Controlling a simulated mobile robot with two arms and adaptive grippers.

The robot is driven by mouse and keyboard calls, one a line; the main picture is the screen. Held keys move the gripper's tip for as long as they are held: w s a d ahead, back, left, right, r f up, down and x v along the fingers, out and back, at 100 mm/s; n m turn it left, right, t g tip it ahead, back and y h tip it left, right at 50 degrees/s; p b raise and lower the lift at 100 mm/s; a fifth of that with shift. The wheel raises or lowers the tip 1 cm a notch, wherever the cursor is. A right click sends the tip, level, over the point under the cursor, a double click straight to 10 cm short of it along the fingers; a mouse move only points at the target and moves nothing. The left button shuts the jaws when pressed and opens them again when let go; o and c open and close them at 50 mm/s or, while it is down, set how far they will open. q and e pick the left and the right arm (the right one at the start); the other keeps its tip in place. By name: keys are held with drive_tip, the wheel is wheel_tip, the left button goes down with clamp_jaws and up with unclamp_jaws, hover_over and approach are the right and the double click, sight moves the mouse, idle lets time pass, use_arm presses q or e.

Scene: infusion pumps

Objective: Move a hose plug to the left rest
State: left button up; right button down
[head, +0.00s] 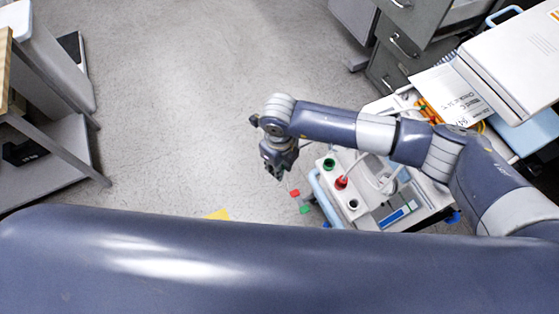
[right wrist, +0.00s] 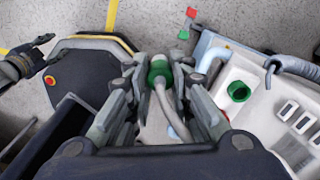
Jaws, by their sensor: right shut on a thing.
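My right gripper (head: 278,170) is over the floor just left of the pump cart in the head view. In the right wrist view its fingers (right wrist: 160,75) are shut on a green hose plug (right wrist: 159,68) with a grey hose trailing from it. A white pump panel (head: 350,180) has a green-ringed socket (head: 328,163), which looks empty in the right wrist view (right wrist: 238,91). A red plug (head: 342,182) stands beside that socket, and a dark-centred port (head: 353,204) is below it. My left gripper (right wrist: 30,62) shows at the left edge of the wrist view, fingers apart and empty.
A light-blue rail (head: 326,197) edges the cart, with small red (head: 295,193) and green (head: 304,209) pieces beside it. Grey drawers (head: 400,45) and a white box (head: 515,60) are at upper right. A shelf unit (head: 50,150) is at left. The middle floor is clear.

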wheel_tip(320, 180, up, 23)
drive_tip(key=p, duration=2.1)
drive_tip(key=w+d, duration=0.4)
drive_tip(key=d, duration=0.6)
drive_tip(key=w+d, duration=0.4)
drive_tip(key=d, duration=0.5)
drive_tip(key=w+d, duration=0.4)
drive_tip(key=d, duration=0.6)
drive_tip(key=shift+a+f+b, duration=0.15)
drive_tip(key=shift+f+b, duration=0.95)
drive_tip(key=shift+f, duration=0.35)
drive_tip(key=shift+a+f+b, duration=0.15)
drive_tip(key=shift+f+b, duration=0.95)
drive_tip(key=shift+f, duration=0.3)
drive_tip(key=shift+f+b, duration=1.5)
drive_tip(key=shift+f, duration=0.15)
drive_tip(key=c, duration=1.3)
unclamp_jaws()
drive_tip(key=shift+c, duration=0.2)
